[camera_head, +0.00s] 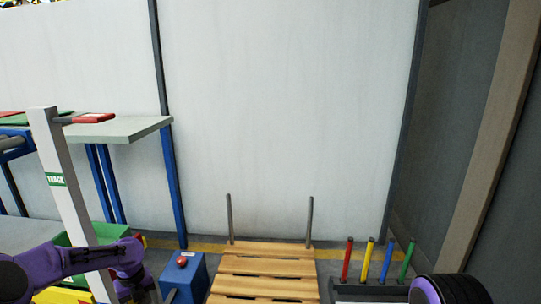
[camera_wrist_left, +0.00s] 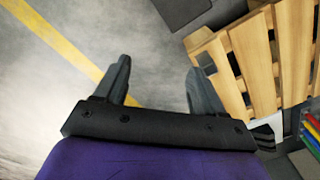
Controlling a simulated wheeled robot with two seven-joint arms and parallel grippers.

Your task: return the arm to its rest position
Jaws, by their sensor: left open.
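My left arm (camera_head: 70,262), purple with dark joints, comes in from the left edge in the head view and bends downward near the blue box. Its gripper is not clearly visible there. In the left wrist view my left gripper (camera_wrist_left: 160,82) has its two dark fingers spread wide apart, with nothing between them but grey floor. A purple and black part of my right arm (camera_head: 450,289) shows at the bottom right of the head view. My right gripper is out of view.
A wooden pallet (camera_head: 265,273) with two upright posts lies in the middle, and also shows in the left wrist view (camera_wrist_left: 253,60). A blue box with a red button (camera_head: 182,261), a white post (camera_head: 63,180), a table (camera_head: 120,129) and coloured sticks (camera_head: 367,260) stand around it.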

